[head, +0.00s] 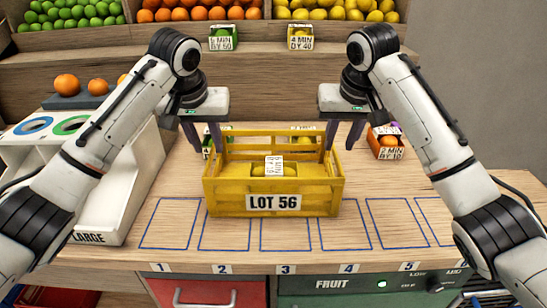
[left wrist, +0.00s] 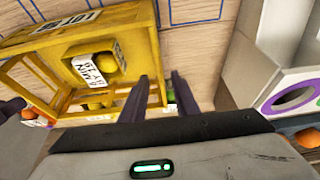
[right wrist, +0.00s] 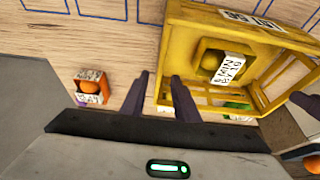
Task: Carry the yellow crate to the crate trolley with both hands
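The yellow crate (head: 221,198), labelled LOT 56, stands upright on the wooden counter, with a small labelled box of lemons (head: 258,171) in it. My left gripper (head: 203,142) is above the crate's left end, fingers pointing down and apart. In the left wrist view (left wrist: 160,88) its fingers lie on either side of the end wall's line. My right gripper (head: 343,138) is in the same pose at the right end. In the right wrist view (right wrist: 160,88) its fingers are also spread around that wall's line. I cannot tell whether any finger touches the crate. No crate trolley is in view.
Blue outlined slots (head: 400,222) mark the counter front, those at right empty. A small orange box (head: 385,145) stands right of the crate. A white bin (head: 100,212) is at left. Small boxes stand partly hidden behind the crate. Fruit shelves (head: 130,48) rise at the back.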

